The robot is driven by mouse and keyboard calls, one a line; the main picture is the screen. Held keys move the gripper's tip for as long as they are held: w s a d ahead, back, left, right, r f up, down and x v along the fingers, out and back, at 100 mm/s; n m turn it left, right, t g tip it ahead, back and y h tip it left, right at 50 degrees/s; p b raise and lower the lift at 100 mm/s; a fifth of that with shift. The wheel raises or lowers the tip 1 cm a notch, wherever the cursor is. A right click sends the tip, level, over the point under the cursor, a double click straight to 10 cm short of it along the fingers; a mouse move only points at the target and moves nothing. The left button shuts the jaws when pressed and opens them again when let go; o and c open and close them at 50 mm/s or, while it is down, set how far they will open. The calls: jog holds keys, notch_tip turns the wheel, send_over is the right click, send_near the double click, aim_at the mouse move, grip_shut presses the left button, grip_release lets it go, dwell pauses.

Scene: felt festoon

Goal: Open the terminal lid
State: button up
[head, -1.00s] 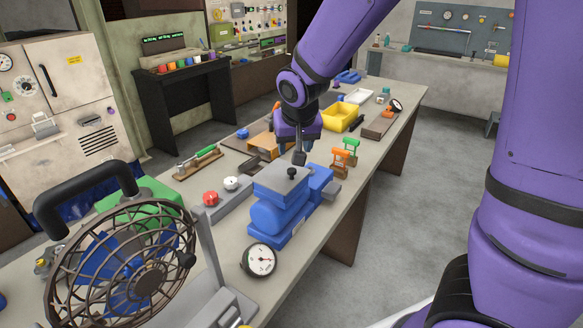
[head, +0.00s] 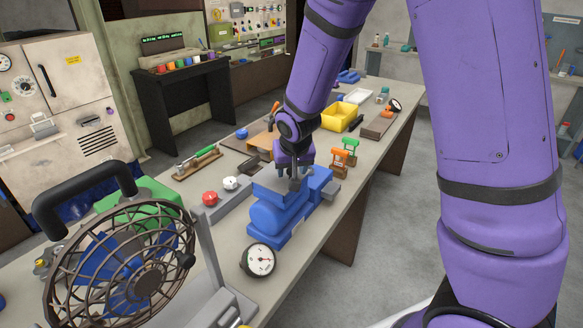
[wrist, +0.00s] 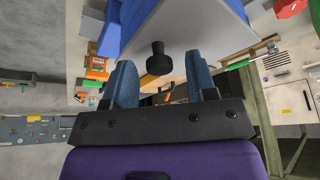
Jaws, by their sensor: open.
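A blue motor-like machine (head: 273,217) stands on the workbench, with a flat grey terminal lid (head: 271,190) on top. In the wrist view the grey lid (wrist: 185,28) has a black knob (wrist: 159,60) standing out from it. My gripper (head: 293,183) is at the lid in the head view and hides the knob there. In the wrist view my gripper (wrist: 160,85) is open, its two blue fingers on either side of the knob with gaps to it. Whether any finger touches the lid cannot be told.
A round gauge (head: 258,260) and a caged fan (head: 125,265) stand in front of the machine. Red and white knobs (head: 220,190) sit to its left. Orange and green clamps (head: 346,155) stand behind right, near a yellow bin (head: 339,117).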

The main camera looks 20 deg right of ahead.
grip_shut()
jog(key=shift+r, duration=0.1)
